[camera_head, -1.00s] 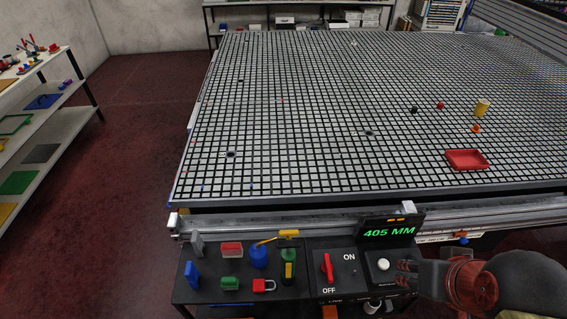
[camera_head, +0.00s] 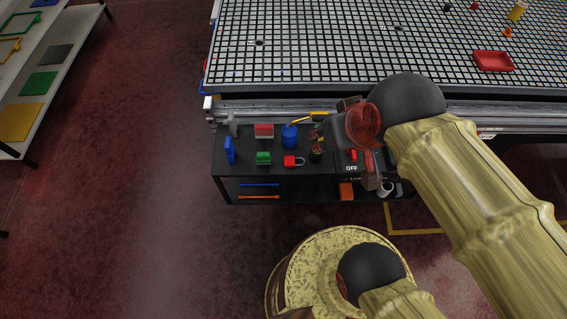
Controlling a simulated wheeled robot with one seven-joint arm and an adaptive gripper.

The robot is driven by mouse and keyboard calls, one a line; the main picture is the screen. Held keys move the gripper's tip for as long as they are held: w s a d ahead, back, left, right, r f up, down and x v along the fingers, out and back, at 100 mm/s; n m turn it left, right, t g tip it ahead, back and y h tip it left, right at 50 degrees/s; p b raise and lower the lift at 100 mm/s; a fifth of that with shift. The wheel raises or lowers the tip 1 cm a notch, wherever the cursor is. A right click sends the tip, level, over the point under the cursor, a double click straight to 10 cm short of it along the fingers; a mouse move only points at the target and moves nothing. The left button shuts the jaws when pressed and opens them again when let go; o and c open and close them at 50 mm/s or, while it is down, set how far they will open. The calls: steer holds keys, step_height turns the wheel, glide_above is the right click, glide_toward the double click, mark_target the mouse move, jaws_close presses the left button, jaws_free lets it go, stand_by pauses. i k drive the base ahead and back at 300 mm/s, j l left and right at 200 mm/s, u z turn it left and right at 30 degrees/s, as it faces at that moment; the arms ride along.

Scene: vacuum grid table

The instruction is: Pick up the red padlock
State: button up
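The red padlock (camera_head: 291,161) lies on the dark shelf panel below the grid table's front rail, with its shackle toward the right. It is in full view with nothing covering it. My gripper (camera_head: 370,168) is to the right of the padlock, over the switch end of the panel, and apart from it. My wrist hides part of the gripper, so its finger opening does not show clearly.
Around the padlock are a green block (camera_head: 263,158), a red block (camera_head: 264,130), a blue container (camera_head: 289,136), a blue item (camera_head: 229,149) and a dark-and-green item (camera_head: 317,151). The grid table (camera_head: 300,50) rises behind. Open red floor lies in front.

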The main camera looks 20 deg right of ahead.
mark_target(289, 161)
steer(key=z, duration=0.85)
steer(key=k+j+u, duration=0.1)
steer(key=j+u, duration=0.55)
steer(key=u, duration=0.25)
